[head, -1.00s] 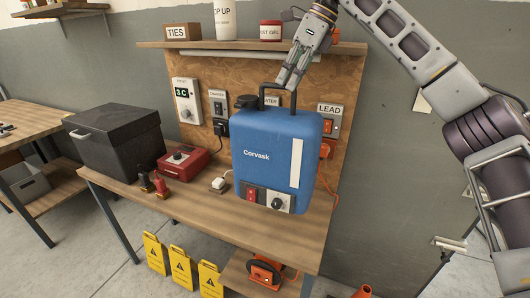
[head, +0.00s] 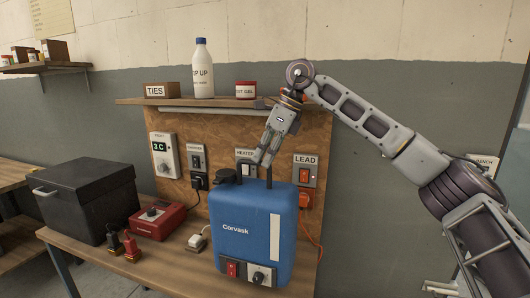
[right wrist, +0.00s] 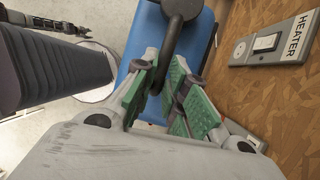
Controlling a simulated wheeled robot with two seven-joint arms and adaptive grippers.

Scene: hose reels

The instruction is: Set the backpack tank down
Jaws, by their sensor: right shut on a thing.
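The backpack tank (head: 250,235) is a blue upright case with a white strip, a "Corvask" mark and a black top handle (head: 268,179). It is upright at the workbench (head: 180,262); whether its base touches the top is hard to tell. My right gripper (head: 261,160) is above it, shut on the handle. In the right wrist view, the green-padded fingers (right wrist: 163,95) close around the black handle (right wrist: 168,45), with the blue tank behind. A gripper-like part of mine, likely the left gripper (right wrist: 75,30), shows small at upper left there; its fingers are unclear.
A red case (head: 157,222), a black lidded box (head: 85,200) and a white plug (head: 197,241) are left of the tank. A shelf (head: 215,103) with a bottle (head: 203,70) is above.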

